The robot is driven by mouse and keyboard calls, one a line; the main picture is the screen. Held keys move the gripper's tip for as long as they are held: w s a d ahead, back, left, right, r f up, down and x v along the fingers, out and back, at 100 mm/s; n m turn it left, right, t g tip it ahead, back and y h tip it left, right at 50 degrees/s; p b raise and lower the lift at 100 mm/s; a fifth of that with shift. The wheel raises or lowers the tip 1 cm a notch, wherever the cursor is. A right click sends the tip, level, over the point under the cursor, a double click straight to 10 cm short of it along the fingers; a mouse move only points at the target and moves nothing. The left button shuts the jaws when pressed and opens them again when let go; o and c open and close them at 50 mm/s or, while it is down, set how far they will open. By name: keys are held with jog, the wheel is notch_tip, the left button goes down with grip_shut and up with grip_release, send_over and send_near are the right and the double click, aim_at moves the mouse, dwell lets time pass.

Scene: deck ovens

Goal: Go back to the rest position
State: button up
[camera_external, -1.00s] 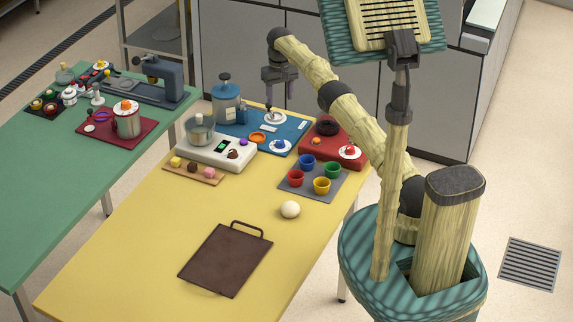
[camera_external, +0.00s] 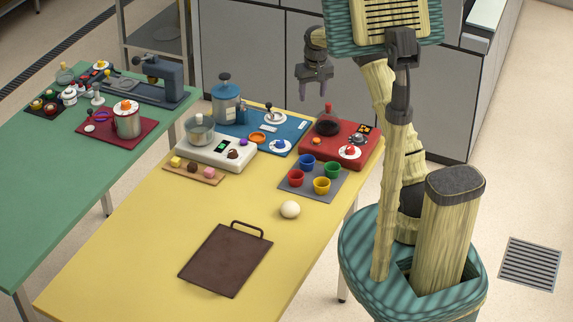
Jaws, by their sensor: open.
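My gripper (camera_external: 315,92) hangs open and empty in the upper middle of the picture, pointing down. It appears above and beyond the far end of the yellow table (camera_external: 160,235), over the red unit (camera_external: 352,145) as seen from here. It touches nothing that I can see. My arm is drawn in, partly hidden behind my own column.
The yellow table carries a blue panel (camera_external: 300,128), a white scale (camera_external: 215,160), coloured cups on a grey mat (camera_external: 313,192), a pale ball (camera_external: 290,209) and a dark tray (camera_external: 226,260). A green table (camera_external: 60,170) stands left. Grey cabinets (camera_external: 240,60) stand behind.

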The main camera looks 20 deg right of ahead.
jog(key=s+d+f, duration=0.1)
jog(key=s+d, duration=0.1)
jog(key=s, duration=1.3)
jog(key=s+d+f+t, duration=0.1)
jog(key=s+d+f, duration=0.1)
jog(key=s, duration=1.2)
jog(key=shift+s+d, duration=0.35)
jog(key=shift+d, duration=0.35)
jog(key=s+b+x, duration=0.2)
jog(key=b+x, duration=0.9)
jog(key=shift+f+b, duration=0.4)
jog(key=shift+f, duration=0.1)
jog(key=shift+s+d, duration=0.1)
jog(key=shift+s, duration=0.05)
